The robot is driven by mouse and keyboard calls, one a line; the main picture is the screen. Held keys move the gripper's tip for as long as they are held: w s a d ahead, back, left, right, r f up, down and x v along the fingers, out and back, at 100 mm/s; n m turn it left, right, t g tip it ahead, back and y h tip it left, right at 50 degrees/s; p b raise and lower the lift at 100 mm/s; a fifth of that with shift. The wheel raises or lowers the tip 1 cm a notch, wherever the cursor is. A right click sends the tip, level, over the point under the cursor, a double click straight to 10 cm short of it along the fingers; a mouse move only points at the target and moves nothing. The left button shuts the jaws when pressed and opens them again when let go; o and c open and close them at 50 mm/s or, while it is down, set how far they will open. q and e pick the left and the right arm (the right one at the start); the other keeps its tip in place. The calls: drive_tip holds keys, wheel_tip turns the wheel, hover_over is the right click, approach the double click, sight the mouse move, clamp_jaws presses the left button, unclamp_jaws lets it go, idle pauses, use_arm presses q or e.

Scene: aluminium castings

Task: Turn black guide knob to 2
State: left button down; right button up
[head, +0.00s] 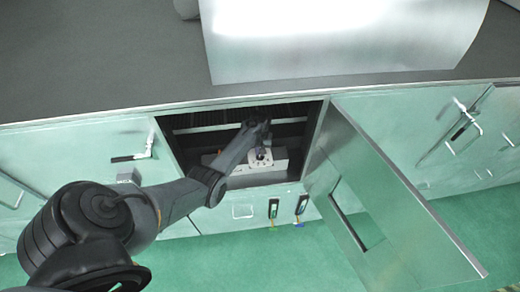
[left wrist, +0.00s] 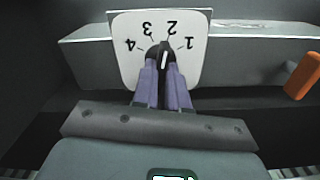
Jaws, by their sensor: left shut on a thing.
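The black guide knob (left wrist: 165,57) shows in the left wrist view in front of a white dial plate (left wrist: 128,62). The plate carries the numbers 4, 3, 2 and 1, seen upside down. The white line on the knob points up and slightly right, roughly toward the 2. My left gripper (left wrist: 164,66) is shut on the knob, with a purple-grey finger on each side of it. In the head view my left arm reaches into the open cabinet, and the left gripper (head: 260,150) is small there beside the pale plate. My right gripper is not in view.
An orange part (left wrist: 303,76) stands right of the dial in the left wrist view. In the head view the cabinet opening has narrow side walls, and its open door (head: 400,215) stands out to the right.

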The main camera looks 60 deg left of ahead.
use_arm(q)
drive_tip(key=shift+m, duration=0.6)
drive_tip(key=c, duration=1.2)
unclamp_jaws()
drive_tip(key=shift+o, duration=0.2)
drive_tip(key=shift+r+p, duration=0.3)
drive_tip(key=shift+r, duration=0.15)
wheel_tip(320, 180, up, 10)
